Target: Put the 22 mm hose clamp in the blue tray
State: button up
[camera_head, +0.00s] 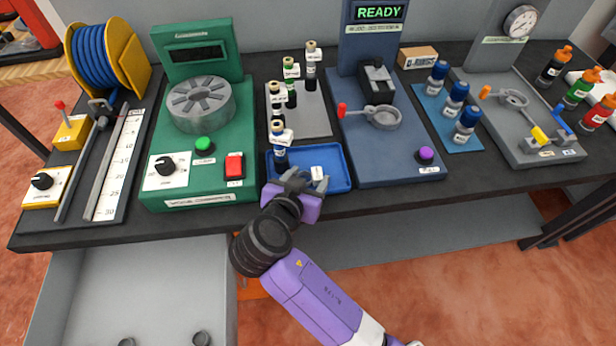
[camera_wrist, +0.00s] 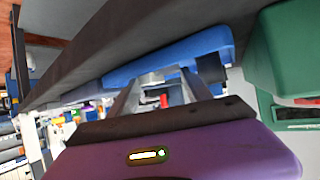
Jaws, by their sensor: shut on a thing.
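The blue tray (camera_head: 338,160) lies at the front edge of the bench, between the green machine and the blue-grey machine. My gripper (camera_head: 308,181) is at the tray's front rim, its fingertips over the near side of the tray. It is shut on a small silvery piece with a white label, seemingly the hose clamp (camera_head: 317,173). In the wrist view the clamp (camera_wrist: 151,78) shows between the fingers (camera_wrist: 160,90), with the blue tray (camera_wrist: 190,50) just beyond. Its size marking cannot be read. I cannot tell whether it touches the tray floor.
A dark bottle with a white label (camera_head: 281,150) stands at the tray's left back, with more bottles behind. The green machine (camera_head: 205,120) is to the left; the blue-grey machine (camera_head: 385,150) is to the right. An open grey drawer (camera_head: 140,290) lies below the bench.

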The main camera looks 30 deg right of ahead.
jog(key=o, duration=1.4)
jog(key=shift+f, duration=0.1)
jog(key=shift+c, duration=0.2)
jog(key=shift+r, duration=0.25)
jog(key=v, duration=1.2)
jog(key=shift+b, duration=0.4)
jog(key=shift+f, duration=0.1)
